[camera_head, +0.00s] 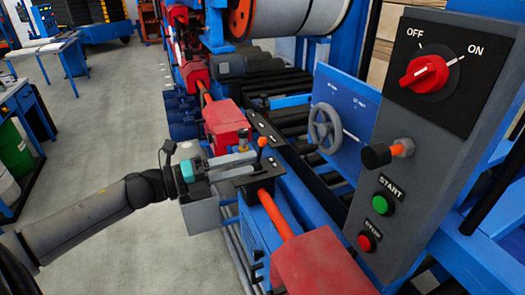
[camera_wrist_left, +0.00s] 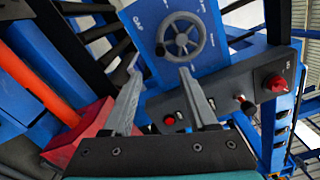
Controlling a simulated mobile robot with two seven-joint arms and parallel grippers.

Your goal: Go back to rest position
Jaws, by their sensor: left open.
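My left gripper (camera_head: 256,163) reaches in from the left in the head view. Its two grey fingers are apart with nothing between them. They are close to a small lever with an orange knob (camera_head: 261,142) on a black plate; I cannot tell whether they touch it. In the left wrist view the open fingers (camera_wrist_left: 160,78) point towards a blue panel (camera_wrist_left: 200,15) with a grey handwheel (camera_wrist_left: 180,38), and no object is between them. My right gripper is not in view.
A grey control box (camera_head: 462,140) at the right carries a red OFF/ON switch (camera_head: 424,73), a green START button (camera_head: 383,204) and a red STOP button (camera_head: 367,241). Red machine housings (camera_head: 320,262) lie along the line. Open grey floor (camera_head: 110,120) is at the left.

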